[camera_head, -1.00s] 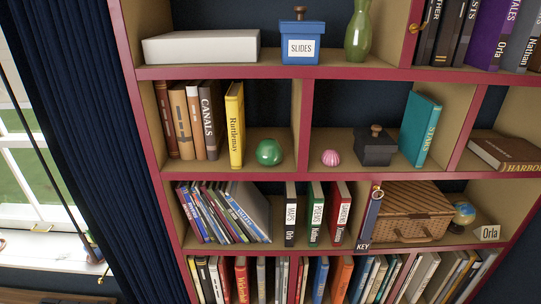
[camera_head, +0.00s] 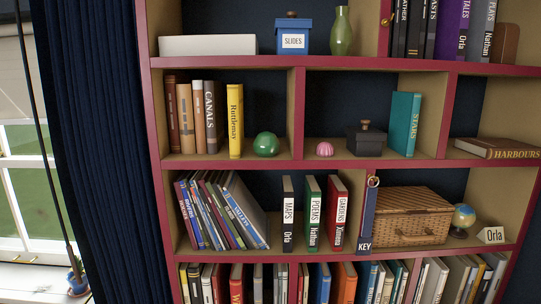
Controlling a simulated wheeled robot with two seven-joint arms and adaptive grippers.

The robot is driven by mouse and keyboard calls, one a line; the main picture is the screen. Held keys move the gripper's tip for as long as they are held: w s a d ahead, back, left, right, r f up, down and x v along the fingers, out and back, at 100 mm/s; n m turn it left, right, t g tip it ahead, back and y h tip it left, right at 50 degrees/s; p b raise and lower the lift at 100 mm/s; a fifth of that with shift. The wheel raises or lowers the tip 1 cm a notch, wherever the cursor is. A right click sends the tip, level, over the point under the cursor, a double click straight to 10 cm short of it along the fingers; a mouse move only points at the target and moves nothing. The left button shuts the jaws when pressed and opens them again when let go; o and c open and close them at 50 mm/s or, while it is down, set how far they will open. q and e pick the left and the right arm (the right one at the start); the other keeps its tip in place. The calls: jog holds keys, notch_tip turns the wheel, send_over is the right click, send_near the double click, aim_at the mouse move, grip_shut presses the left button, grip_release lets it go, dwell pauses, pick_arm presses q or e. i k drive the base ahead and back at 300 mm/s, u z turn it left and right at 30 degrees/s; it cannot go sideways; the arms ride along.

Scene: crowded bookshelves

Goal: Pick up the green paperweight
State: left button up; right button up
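The green paperweight (camera_head: 266,144) is a smooth, glossy green dome. It sits on the second shelf down, in the left compartment, between the yellow Ruttlemay book (camera_head: 235,121) and the red upright divider (camera_head: 298,114). It stands apart from the book, and nothing hides it. Neither of my grippers is in view.
Right of the divider are a pink striped dome (camera_head: 324,149), a dark box with a knob (camera_head: 367,139) and a teal book (camera_head: 404,123). A wicker basket (camera_head: 411,215) and a small globe (camera_head: 463,218) stand below. A blue curtain (camera_head: 93,150) hangs left of the bookcase.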

aim_at(266, 144)
jog(key=u, duration=0.05)
jog(key=k, duration=0.1)
jog(key=u, duration=1.75)
jog(key=i, duration=1.5)
jog(key=z, duration=2.95)
